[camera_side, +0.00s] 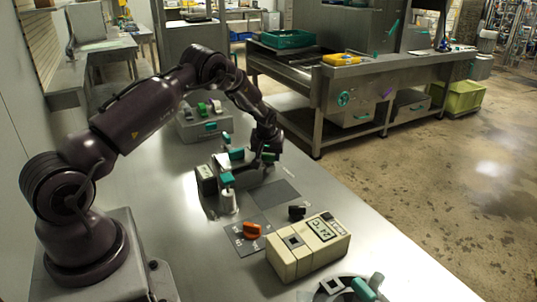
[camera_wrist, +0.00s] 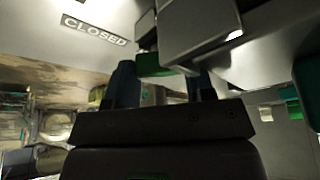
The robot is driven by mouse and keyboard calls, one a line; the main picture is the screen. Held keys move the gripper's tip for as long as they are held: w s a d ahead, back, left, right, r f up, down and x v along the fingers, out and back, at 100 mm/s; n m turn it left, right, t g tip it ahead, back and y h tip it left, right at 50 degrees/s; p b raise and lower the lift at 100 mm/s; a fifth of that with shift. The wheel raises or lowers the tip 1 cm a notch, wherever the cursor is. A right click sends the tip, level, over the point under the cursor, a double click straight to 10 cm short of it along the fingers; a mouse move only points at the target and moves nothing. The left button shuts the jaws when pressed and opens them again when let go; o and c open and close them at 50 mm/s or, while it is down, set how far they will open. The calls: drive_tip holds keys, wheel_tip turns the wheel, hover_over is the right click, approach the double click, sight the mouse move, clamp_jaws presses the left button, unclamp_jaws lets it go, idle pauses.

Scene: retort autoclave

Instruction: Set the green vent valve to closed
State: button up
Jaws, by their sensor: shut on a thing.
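The green vent valve's handle (camera_wrist: 157,65) shows between my two fingertips in the wrist view. My gripper (camera_wrist: 162,80) is shut on it; the fingers stand on either side of the green piece. In the side view my gripper (camera_side: 262,156) is low over the bench, beside several teal-green parts. The valve's body and the handle's exact angle are largely hidden by my wrist there.
On the bench (camera_side: 340,205) stand a beige box with a display (camera_side: 322,232), an orange knob (camera_side: 252,230), a black knob (camera_side: 296,211) and a teal-topped white post (camera_side: 228,198). A grey box with coloured switches (camera_side: 200,125) stands behind.

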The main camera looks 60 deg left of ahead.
drive_tip(key=shift+d, duration=0.1)
drive_tip(key=o, duration=0.6)
drive_tip(key=shift+o, duration=0.2)
drive_tip(key=v, duration=1.3)
